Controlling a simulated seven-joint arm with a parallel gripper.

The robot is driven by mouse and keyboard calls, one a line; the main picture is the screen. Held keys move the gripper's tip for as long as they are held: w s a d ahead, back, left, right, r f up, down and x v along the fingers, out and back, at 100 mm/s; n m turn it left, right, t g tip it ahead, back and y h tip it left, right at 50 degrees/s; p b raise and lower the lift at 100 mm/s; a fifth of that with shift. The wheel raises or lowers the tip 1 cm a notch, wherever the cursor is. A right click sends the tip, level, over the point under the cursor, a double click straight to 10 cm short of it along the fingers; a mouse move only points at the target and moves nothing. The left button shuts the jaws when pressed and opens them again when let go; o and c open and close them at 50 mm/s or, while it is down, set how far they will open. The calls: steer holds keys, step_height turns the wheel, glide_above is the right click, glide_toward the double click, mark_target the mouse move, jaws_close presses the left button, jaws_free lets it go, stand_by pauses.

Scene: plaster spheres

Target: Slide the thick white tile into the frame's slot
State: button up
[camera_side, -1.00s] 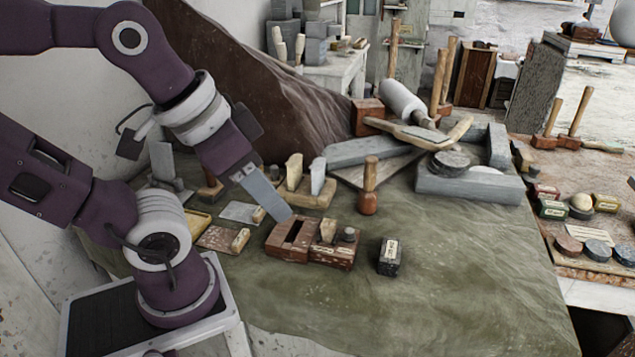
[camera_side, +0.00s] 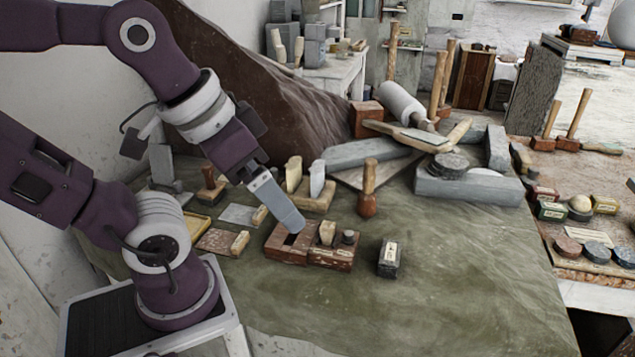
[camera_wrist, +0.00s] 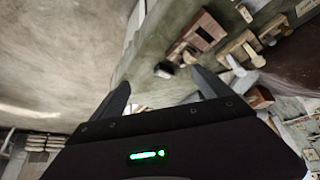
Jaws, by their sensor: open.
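The reddish-brown wooden frame (camera_side: 283,254) lies on the green cloth in the side view, with a dark slot in its left half. A cream block (camera_side: 327,232) and a grey knob (camera_side: 348,237) stand at its right half. My gripper (camera_side: 293,222) slants down above the frame's left part and hides some of the slot. In the wrist view my gripper (camera_wrist: 166,88) is open with nothing between its fingers, and the frame (camera_wrist: 204,32) shows beyond them. An upright white tile (camera_side: 317,178) stands beside a cream one (camera_side: 293,174) in a wooden rack (camera_side: 318,201) behind; I cannot tell which is the thick one.
A dark block (camera_side: 389,258) stands right of the frame. A wooden-handled tool (camera_side: 368,190) stands behind it. Flat plates (camera_side: 215,241) with small blocks lie at left. Grey stone blocks (camera_side: 468,188) stand back right. The front right cloth is clear.

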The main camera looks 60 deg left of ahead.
steer(key=w+a+r+n+g, duration=0.1)
steer(key=w+a+n+g, duration=0.1)
steer(key=w+a+n, duration=0.4)
steer(key=n+g, duration=0.4)
steer(key=n, duration=1.6)
glide_toward(318, 166)
steer(key=f, duration=0.4)
steer(key=d+f, duration=0.1)
steer(key=f, duration=0.1)
steer(key=shift+s, duration=0.3)
steer(key=f, duration=0.7)
steer(key=shift+a+f, duration=0.15)
steer(key=shift+a, duration=0.25)
steer(key=c, duration=1.7)
steer(key=shift+w+r, duration=0.1)
steer(key=shift+r, duration=0.15)
steer(key=shift+c, duration=0.3)
step_height(318, 166, up, 9)
steer(key=shift+f, duration=0.1)
steer(key=shift+s+d+r, duration=0.4)
steer(key=shift+s+d, duration=0.1)
steer(key=shift+d, duration=0.05)
steer(key=s+d+f, duration=0.1)
steer(key=s+d, duration=1)
steer(key=shift+s+f, duration=0.3)
steer(key=shift+d, duration=0.1)
